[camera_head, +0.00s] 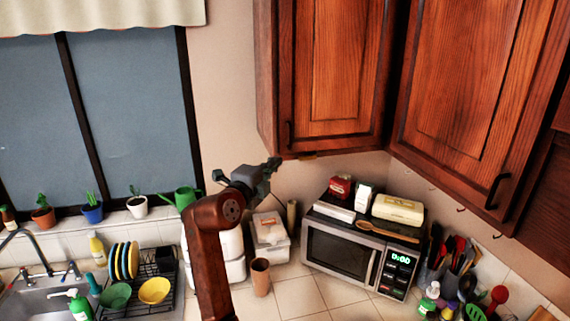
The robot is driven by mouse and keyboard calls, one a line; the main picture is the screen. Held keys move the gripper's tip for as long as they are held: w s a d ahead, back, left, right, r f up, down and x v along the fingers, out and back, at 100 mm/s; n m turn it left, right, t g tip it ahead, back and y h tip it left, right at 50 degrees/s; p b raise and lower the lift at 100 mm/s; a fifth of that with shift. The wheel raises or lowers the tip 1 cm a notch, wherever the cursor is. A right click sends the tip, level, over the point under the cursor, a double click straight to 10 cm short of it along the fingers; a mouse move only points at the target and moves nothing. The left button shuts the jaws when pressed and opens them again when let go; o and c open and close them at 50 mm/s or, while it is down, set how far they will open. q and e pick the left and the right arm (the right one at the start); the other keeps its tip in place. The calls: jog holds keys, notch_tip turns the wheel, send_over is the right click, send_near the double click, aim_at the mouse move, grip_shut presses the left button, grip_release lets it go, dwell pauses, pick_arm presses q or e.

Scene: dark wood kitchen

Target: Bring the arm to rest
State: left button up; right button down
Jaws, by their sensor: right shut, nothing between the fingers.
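My right arm (211,255) rises from the bottom edge, left of the middle, in a reddish brown finish. It bends at a joint near the top, and the wrist points up and to the right. My right gripper (273,166) is small and dark at the end of it. It is shut and empty, in the air in front of the beige wall, left of and a little below the upper cabinet's lower edge. My left gripper is out of the picture.
A wooden upper cabinet (335,70) is close to the right of the gripper. Below are a microwave (337,249) with boxes on top, a brown cup (260,278) and white containers (271,238). A sink (40,300) and dish rack (168,270) are at left. Bare tiled counter lies before the microwave.

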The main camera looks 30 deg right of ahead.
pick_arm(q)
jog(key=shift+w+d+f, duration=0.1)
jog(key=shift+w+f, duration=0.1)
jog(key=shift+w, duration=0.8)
